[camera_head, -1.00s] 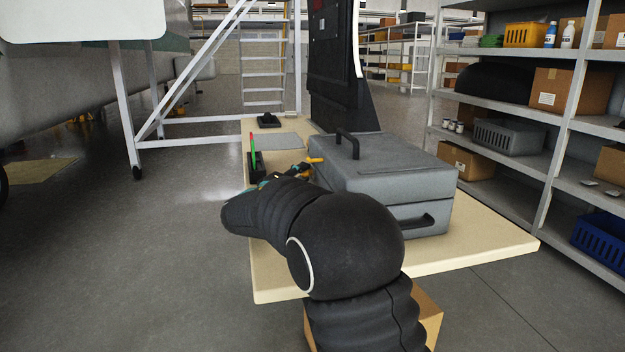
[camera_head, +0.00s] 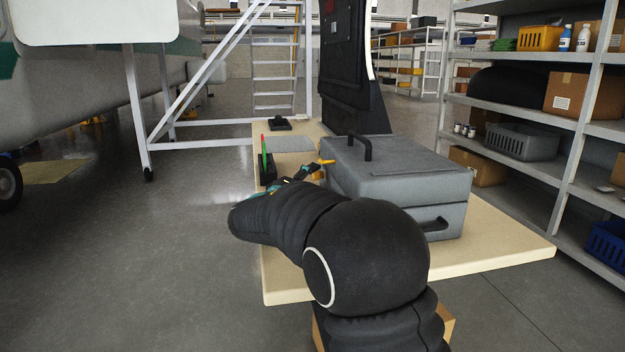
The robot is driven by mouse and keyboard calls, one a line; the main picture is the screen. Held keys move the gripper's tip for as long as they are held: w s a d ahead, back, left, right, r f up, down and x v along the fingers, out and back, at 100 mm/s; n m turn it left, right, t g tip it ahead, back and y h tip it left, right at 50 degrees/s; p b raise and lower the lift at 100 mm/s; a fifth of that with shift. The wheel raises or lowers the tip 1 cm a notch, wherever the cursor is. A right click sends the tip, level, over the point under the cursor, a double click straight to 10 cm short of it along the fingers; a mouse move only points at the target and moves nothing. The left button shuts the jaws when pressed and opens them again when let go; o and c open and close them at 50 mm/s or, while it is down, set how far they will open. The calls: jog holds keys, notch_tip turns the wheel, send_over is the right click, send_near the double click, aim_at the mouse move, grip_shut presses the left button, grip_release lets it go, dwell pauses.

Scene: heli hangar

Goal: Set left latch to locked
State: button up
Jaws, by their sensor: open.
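A grey case (camera_head: 400,180) with a black top handle (camera_head: 360,147) stands on the pale table (camera_head: 480,255). A small yellow-orange piece (camera_head: 327,162) sticks out at the case's far left side; it may be a latch, but its setting is too small to read. My gripper (camera_head: 312,171) is beside the case's left side, just short of the yellow piece. It is small in view and partly hidden behind my black arm. It is open, with no object visible in it. I cannot tell whether it touches the case. Much of the case's left face is hidden.
A dark holder (camera_head: 267,172) with red and green sticks stands left of my gripper. A grey mat (camera_head: 292,144) and a small black object (camera_head: 279,124) lie farther back. A tall black panel (camera_head: 345,75) rises behind the case.

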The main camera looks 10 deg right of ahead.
jog(key=v, duration=1)
jog(key=shift+a+f, duration=0.1)
jog(key=shift+s+a, duration=0.3)
jog(key=shift+s, duration=0.1)
